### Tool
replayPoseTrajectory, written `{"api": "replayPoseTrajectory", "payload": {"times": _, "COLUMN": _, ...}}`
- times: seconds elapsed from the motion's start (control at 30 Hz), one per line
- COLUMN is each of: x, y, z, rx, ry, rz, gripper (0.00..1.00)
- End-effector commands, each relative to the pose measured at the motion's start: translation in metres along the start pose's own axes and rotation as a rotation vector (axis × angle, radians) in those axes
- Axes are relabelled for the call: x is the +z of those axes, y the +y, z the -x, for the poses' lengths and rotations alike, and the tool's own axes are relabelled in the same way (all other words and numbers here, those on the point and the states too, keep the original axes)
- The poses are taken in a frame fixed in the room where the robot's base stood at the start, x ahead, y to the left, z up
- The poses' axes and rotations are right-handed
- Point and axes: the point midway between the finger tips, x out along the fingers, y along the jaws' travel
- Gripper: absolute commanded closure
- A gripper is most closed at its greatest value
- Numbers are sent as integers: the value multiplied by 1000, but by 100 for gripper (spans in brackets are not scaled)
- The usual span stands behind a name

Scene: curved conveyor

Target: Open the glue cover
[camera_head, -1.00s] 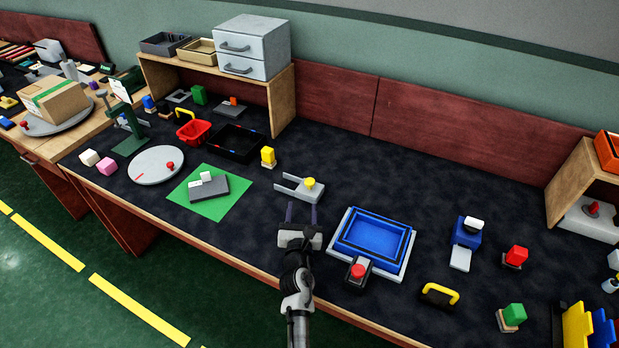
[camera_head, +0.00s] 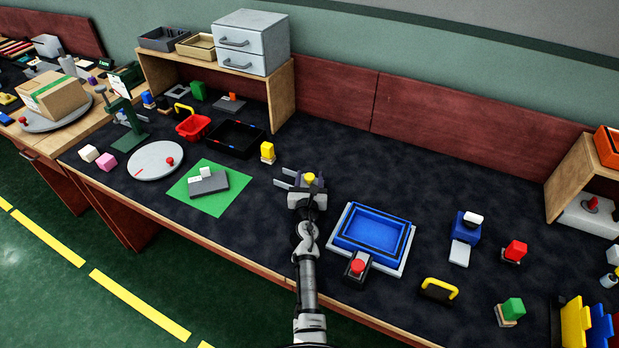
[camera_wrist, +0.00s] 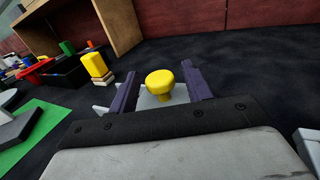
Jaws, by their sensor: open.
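A grey fork-shaped piece (camera_head: 283,182) with a round yellow knob (camera_head: 309,177) lies on the dark bench top. In the wrist view the yellow knob (camera_wrist: 161,83) stands between the two purple fingers of my gripper (camera_wrist: 159,73), with a gap on each side. My gripper (camera_head: 308,184) is open and holds nothing. It is low over the grey piece and hides much of it in the head view. I cannot tell for certain which object is the glue cover; no part is labelled as glue.
A yellow block on a small base (camera_head: 267,152) stands to the left. A green mat (camera_head: 210,205) with a grey block lies farther left. A blue tray (camera_head: 345,238) and a red button (camera_head: 357,266) sit on the right. The bench behind my gripper is clear.

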Motion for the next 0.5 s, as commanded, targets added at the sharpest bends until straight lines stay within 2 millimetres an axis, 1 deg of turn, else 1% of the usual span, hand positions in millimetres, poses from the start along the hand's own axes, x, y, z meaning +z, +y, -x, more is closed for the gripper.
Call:
{"api": "replayPoseTrajectory", "payload": {"times": 0.13, "x": 0, "y": 1, "z": -8, "rx": 1, "ry": -1, "rz": 0, "gripper": 51}}
{"api": "replayPoseTrajectory", "payload": {"times": 0.4, "x": 0, "y": 0, "z": -8, "rx": 0, "ry": 0, "rz": -1, "gripper": 51}}
{"api": "replayPoseTrajectory", "payload": {"times": 0.47, "x": 0, "y": 0, "z": -8, "rx": 0, "ry": 0, "rz": -1, "gripper": 58}}
{"api": "replayPoseTrajectory", "payload": {"times": 0.5, "x": 0, "y": 0, "z": -8, "rx": 0, "ry": 0, "rz": -1, "gripper": 63}}
